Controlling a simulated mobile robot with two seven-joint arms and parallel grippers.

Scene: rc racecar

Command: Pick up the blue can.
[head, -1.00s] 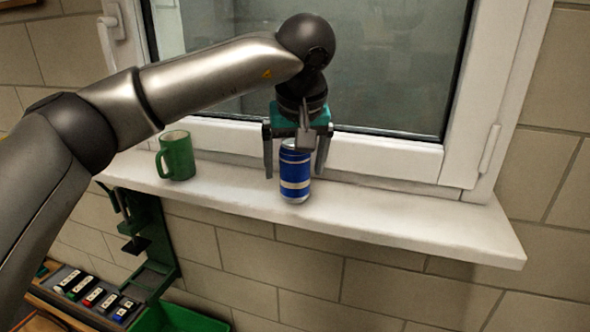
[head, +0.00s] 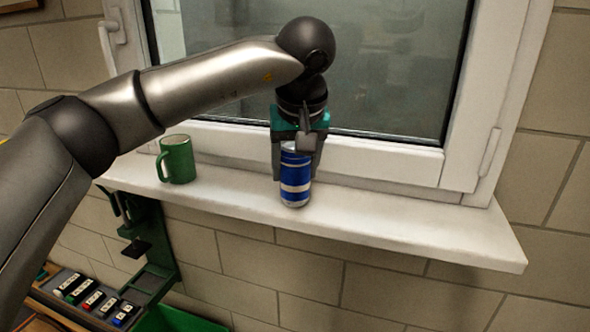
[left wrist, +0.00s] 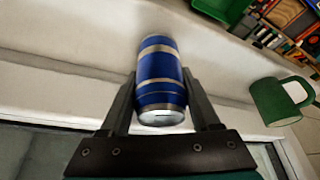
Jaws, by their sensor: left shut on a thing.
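The blue can (head: 295,184), with silver bands, stands upright on the white window sill. My left gripper (head: 296,160) comes down over it from above, with its fingers shut on the upper part of the can. In the left wrist view the can (left wrist: 160,75) sits between the two dark fingers (left wrist: 163,105), its silver top towards the camera. The can's base appears to rest on the sill. My right gripper is in neither view.
A green mug (head: 177,160) stands on the sill (head: 400,227) left of the can. The window frame (head: 400,168) is close behind. The sill to the right is clear. Below left are a green bin (head: 175,318) and a shelf of small items.

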